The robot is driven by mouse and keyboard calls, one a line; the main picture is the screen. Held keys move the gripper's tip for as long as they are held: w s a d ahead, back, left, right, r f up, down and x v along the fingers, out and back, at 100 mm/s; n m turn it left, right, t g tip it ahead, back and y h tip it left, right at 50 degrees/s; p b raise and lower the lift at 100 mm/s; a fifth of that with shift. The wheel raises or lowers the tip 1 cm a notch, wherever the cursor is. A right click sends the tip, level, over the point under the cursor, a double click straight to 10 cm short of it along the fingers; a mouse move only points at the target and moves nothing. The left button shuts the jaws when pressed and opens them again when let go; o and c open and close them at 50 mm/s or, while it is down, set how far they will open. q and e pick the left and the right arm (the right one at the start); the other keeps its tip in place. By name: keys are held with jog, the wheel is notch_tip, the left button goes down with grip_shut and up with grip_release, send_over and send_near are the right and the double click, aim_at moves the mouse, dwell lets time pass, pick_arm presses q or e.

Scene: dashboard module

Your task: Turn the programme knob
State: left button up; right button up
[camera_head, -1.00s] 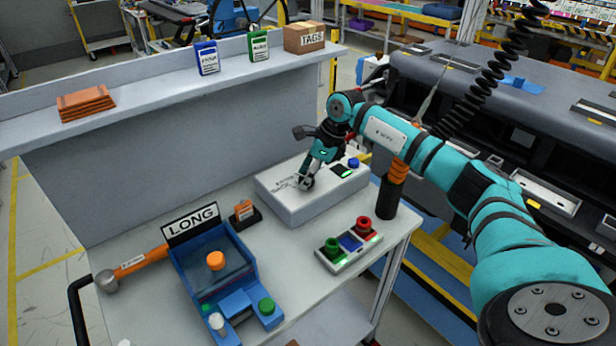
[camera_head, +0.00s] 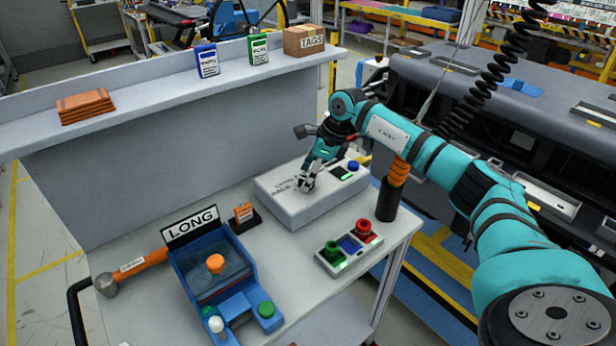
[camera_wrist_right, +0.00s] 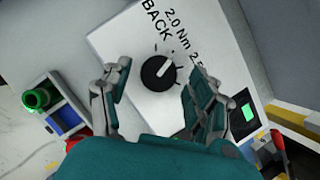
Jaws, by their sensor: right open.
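The programme knob (camera_wrist_right: 158,73) is a round black dial with a white pointer line, on top of a white box (camera_head: 312,207). In the right wrist view the box top (camera_wrist_right: 215,45) carries printed words, "BACK" and "2.0 Nm" among them. The pointer aims up and to the right. My right gripper (camera_wrist_right: 155,105) is open, with one finger on either side of the knob, nearer the camera; I see no contact. In the head view my right gripper (camera_head: 306,183) is over the box and hides the knob. My left gripper is not in view.
The box also has a green-lit display (camera_head: 341,173) and a blue button (camera_head: 353,165). A tray with green and red knobs (camera_head: 348,250) and a black holder (camera_head: 387,200) stand nearby. A blue bin marked LONG (camera_head: 215,270) and an orange-handled hammer (camera_head: 135,265) are at left.

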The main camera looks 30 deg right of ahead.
jog(key=v, duration=1.1)
jog(key=shift+s+f, duration=0.1)
